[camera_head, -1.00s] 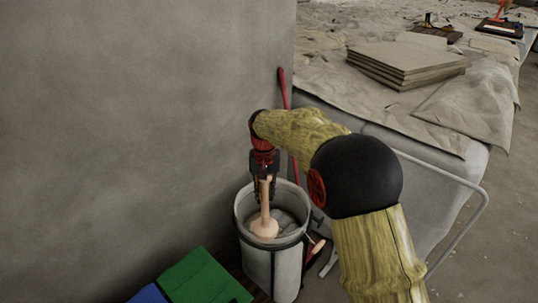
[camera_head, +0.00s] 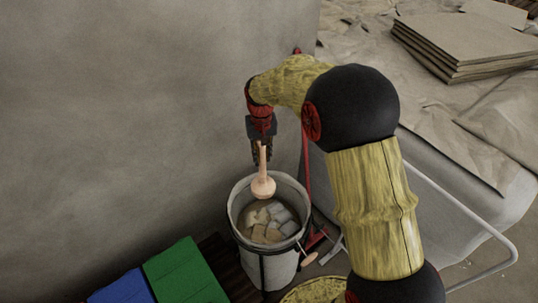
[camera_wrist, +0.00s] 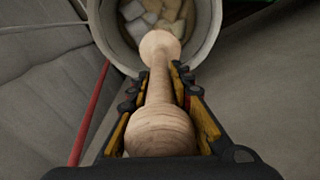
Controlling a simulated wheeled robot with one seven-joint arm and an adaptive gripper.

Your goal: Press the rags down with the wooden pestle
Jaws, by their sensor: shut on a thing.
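The wooden pestle (camera_head: 263,184) is pale, with a rounded lower end, and hangs upright above the back part of the bucket's mouth. My gripper (camera_head: 262,155) is shut on its handle; the wrist view also shows my gripper (camera_wrist: 163,95) with a finger on each side of the pestle (camera_wrist: 160,50). The grey-white bucket (camera_head: 261,240) stands on the floor by the wall. The rags (camera_head: 268,222) lie inside it as several folded pale, tan and grey pieces. They also show in the wrist view (camera_wrist: 152,12). The pestle looks apart from them.
A green box (camera_head: 185,270) and a blue box (camera_head: 122,288) lie left of the bucket. The wall (camera_head: 120,120) is close behind. A red pole (camera_head: 305,160) stands right of the bucket. A covered table with stacked boards (camera_head: 465,42) is at the upper right.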

